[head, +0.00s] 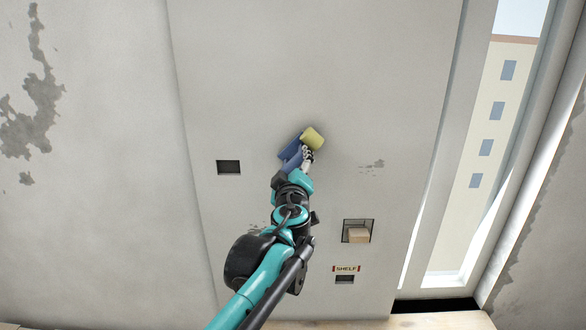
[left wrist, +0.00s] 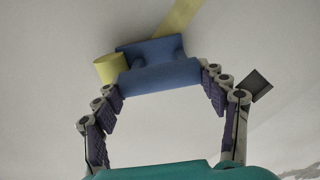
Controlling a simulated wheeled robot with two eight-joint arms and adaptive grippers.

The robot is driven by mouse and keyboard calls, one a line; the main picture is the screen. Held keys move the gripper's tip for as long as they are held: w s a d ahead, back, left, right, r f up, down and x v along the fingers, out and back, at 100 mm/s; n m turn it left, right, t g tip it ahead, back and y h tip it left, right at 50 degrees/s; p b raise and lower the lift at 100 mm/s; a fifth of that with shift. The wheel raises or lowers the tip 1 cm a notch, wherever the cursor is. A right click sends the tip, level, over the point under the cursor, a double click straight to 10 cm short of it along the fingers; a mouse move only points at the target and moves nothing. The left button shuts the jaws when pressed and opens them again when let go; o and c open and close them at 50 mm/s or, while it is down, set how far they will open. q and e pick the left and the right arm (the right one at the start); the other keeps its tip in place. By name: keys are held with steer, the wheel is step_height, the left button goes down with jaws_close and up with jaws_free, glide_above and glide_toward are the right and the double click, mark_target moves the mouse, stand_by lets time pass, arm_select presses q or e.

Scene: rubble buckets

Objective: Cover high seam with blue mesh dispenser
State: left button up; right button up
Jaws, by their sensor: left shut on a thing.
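The blue dispenser (head: 290,147) with its yellow roll (head: 312,138) is up against or very close to the pale wall panel. My left gripper (head: 304,156) is shut on the dispenser. The left wrist view shows the blue body (left wrist: 160,75) between the two fingers, with the yellow roll (left wrist: 110,68) at its left end. A yellow strip (left wrist: 178,17) runs up from behind the body; I cannot tell whether it touches the wall. The high seam cannot be made out for certain. My right gripper is not in view.
A dark square opening (head: 228,167) is left of the dispenser. A recess with a tan block (head: 358,235) is at lower right, above a "SHELF" label (head: 346,269). A tall window (head: 490,150) is at right.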

arm_select(q)
steer(key=shift+r, duration=0.1)
steer(key=shift+s, duration=0.1)
steer(key=shift+s, duration=0.35)
steer(key=s+p, duration=0.1)
steer(key=s, duration=0.7)
steer(key=shift+s, duration=0.1)
stand_by(0.4)
